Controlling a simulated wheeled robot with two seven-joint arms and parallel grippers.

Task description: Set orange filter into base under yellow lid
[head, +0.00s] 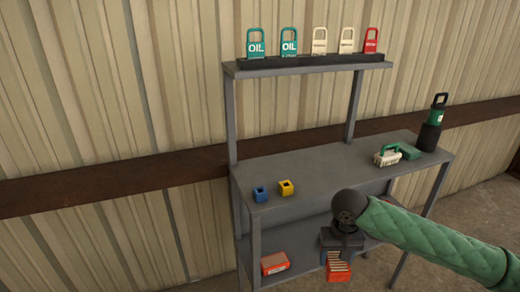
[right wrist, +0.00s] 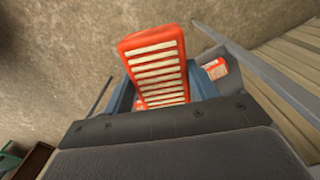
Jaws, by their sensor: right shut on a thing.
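An orange filter (head: 339,272) with pale pleats is held in my right gripper (head: 340,254), in front of the bench. In the right wrist view the filter (right wrist: 157,68) sits between the fingers, its pleated face toward the camera. A small yellow piece (head: 286,188) with a dark opening stands on the bench top, up and to the left of the gripper. I cannot tell its lid from a base at this size. A similar blue piece (head: 260,194) stands just left of it. My left gripper is not in view.
A second orange, pleated item (head: 275,263) lies on the lower shelf (head: 310,245). Tags line the upper shelf (head: 245,70). The bench top's middle (head: 335,172) is clear.

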